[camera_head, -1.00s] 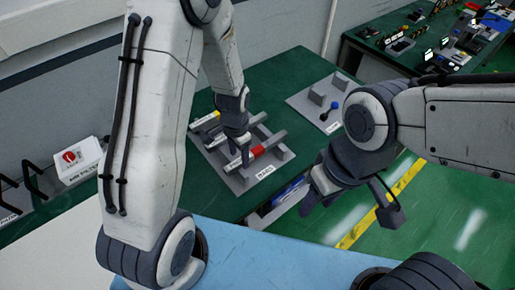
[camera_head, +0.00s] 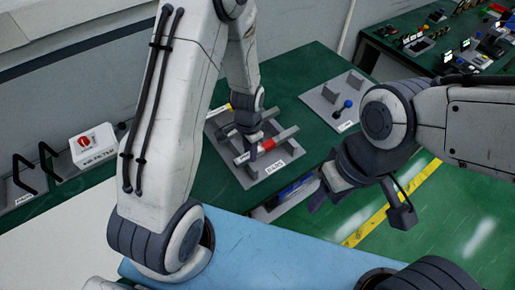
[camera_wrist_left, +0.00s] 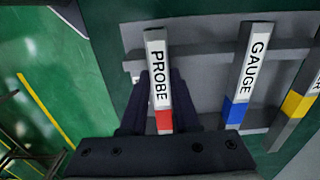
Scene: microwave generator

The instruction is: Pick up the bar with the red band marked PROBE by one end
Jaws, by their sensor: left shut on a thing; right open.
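The PROBE bar with the red band (camera_head: 268,144) lies across the grey rack (camera_head: 254,178). In the left wrist view the PROBE bar (camera_wrist_left: 156,58) shows its white label and its red band near my gripper. My left gripper (camera_head: 249,147) is over the bar, and its fingers (camera_wrist_left: 160,95) are shut on it from both sides. The bar's near end is hidden by the gripper body. I cannot tell whether the bar is clear of the rack. My right gripper (camera_head: 325,190) is open and empty, off the table's right edge.
The GAUGE bar with a blue band (camera_wrist_left: 246,75) and a bar with a yellow band (camera_wrist_left: 299,104) lie beside PROBE. A grey plate with posts (camera_head: 340,104) stands behind right. A white box (camera_head: 94,145) is at left.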

